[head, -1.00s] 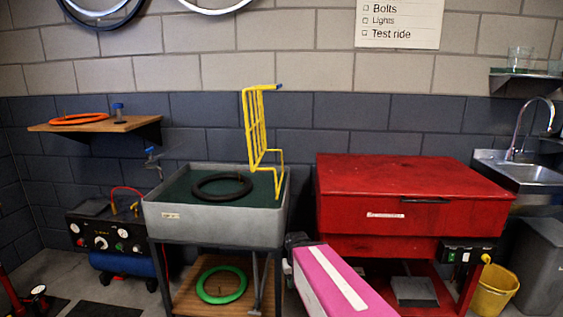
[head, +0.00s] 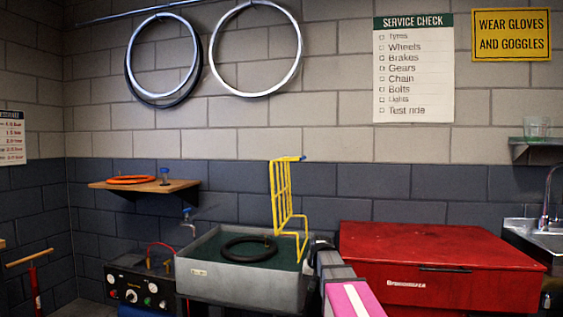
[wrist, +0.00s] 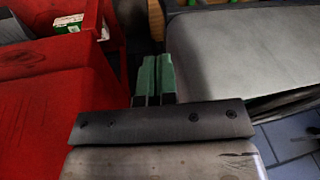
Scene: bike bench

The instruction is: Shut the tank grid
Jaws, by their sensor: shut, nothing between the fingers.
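The yellow tank grid (head: 282,195) stands upright in the head view, at the right side of the grey tank (head: 222,278). A blue tip marks its top end. Its lower yellow frame reaches down to the tank's right rim. A black tyre (head: 249,249) lies in the tank over the dark green inside. My gripper (wrist: 157,75) shows in the wrist view with its green fingers together and nothing between them. It is between a red surface on the left and a grey surface on the right. In the head view my arm rises between tank and red cabinet, and the fingertips cannot be made out.
The red cabinet (head: 440,262) stands close to the right of the tank. A wooden shelf (head: 150,187) with an orange ring (head: 132,180) hangs at the left, near a tap (head: 188,217). A compressor (head: 138,288) stands left of the tank.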

